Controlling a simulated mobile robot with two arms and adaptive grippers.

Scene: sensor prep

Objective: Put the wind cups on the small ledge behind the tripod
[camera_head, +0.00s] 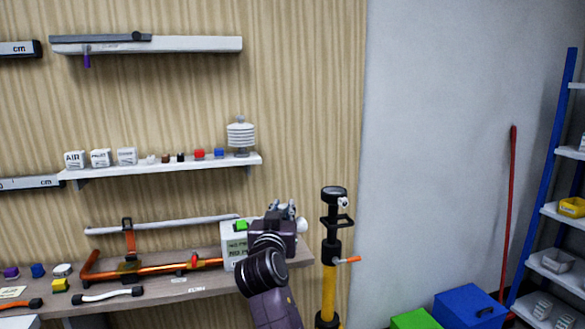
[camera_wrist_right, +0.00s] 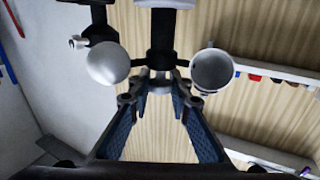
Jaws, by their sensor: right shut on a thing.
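The wind cups (camera_wrist_right: 160,60) have a black hub and arms with white round cups. My right gripper (camera_wrist_right: 160,92) is shut on the stem below the hub, with one cup out to each side and a white part cut off by the top edge. In the head view my right gripper (camera_head: 284,210) is just left of the tripod's head, and one white cup (camera_head: 302,226) shows beside it. The tripod (camera_head: 329,275) is yellow and black and stands upright at the wall's corner. The small ledge behind it cannot be made out. My left gripper is not in view.
A wall shelf (camera_head: 165,170) carries several small items and a white ribbed shield (camera_head: 241,134). A lower bench (camera_head: 180,287) holds an orange frame and a white box (camera_head: 236,245). Blue (camera_head: 470,306) and green (camera_head: 415,320) boxes stand right.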

